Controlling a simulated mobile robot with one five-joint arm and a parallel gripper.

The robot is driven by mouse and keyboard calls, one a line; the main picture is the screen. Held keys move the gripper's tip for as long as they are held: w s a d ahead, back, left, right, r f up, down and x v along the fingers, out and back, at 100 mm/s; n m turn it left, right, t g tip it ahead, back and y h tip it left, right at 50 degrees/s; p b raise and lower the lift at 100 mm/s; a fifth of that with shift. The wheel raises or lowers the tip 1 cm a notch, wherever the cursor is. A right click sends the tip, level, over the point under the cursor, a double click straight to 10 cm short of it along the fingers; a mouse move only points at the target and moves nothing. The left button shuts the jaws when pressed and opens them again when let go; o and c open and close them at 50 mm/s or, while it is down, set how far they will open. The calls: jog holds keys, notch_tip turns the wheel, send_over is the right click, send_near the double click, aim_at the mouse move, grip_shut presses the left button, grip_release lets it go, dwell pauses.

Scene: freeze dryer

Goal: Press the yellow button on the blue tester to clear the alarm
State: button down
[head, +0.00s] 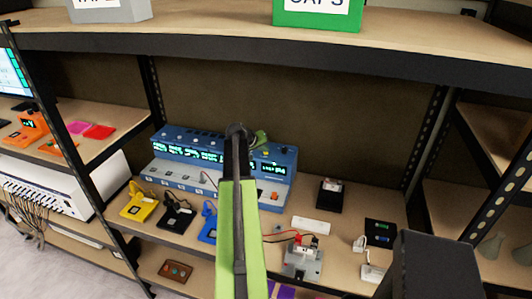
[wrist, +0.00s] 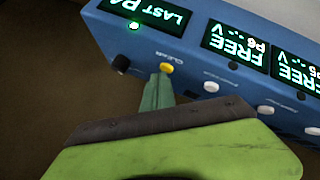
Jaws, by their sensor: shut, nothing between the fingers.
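The blue tester (head: 185,147) stands at the back of the middle shelf, with a row of green displays. In the wrist view the tester (wrist: 200,50) appears upside down. Its yellow button (wrist: 167,68), beside a label that seems to read CLEAR, sits near the front panel's left end there. My gripper (wrist: 158,88) is shut and empty, its green tips right beside the yellow button. I cannot tell whether they touch it. In the head view my gripper (head: 262,138) is at the tester's right part, and my arm hides some of the panel.
Yellow (head: 139,206), black (head: 175,214) and blue (head: 208,228) small devices stand in front of the tester. A black box (head: 330,195) and a grey fixture (head: 302,261) lie to the right. The upper shelf edge (head: 300,52) runs above. Several white buttons neighbour the yellow one.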

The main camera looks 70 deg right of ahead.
jog(key=shift+r+p, duration=0.4)
jog(key=shift+r, duration=0.15)
notch_tip(320, 180, up, 6)
jog(key=p, duration=0.6)
dwell(0.4)
